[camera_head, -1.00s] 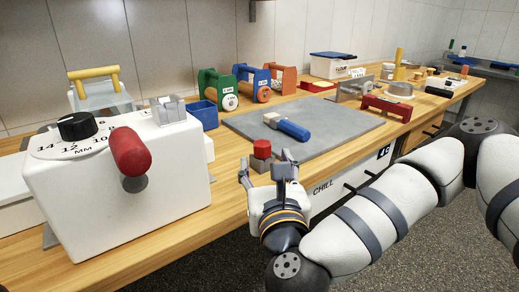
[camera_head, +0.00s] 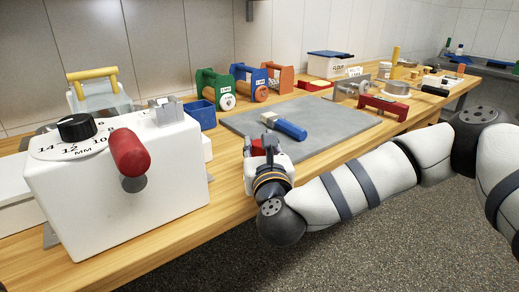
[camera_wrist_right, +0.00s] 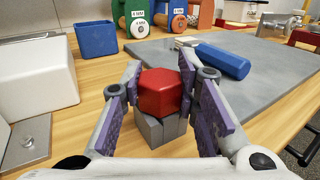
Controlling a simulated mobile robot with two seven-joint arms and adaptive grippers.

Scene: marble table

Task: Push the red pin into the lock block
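The red pin (camera_wrist_right: 163,92) is a red blocky piece on top of the grey lock block (camera_wrist_right: 160,130), which stands near the table's front edge. In the head view the red pin (camera_head: 257,150) is mostly covered by my right gripper (camera_head: 265,146), and the lock block is hidden. In the right wrist view my right gripper (camera_wrist_right: 160,72) has one finger on each side of the pin. The fingers look apart, with little room beside the pin; contact is unclear. How deep the pin sits cannot be told. My left gripper is out of view.
A grey mat (camera_head: 345,122) with a blue-handled tool (camera_head: 290,129) lies behind the pin. A blue bin (camera_head: 202,113) and a white machine with a red handle (camera_head: 60,200) stand to the left. Coloured racks (camera_head: 215,90) stand at the back.

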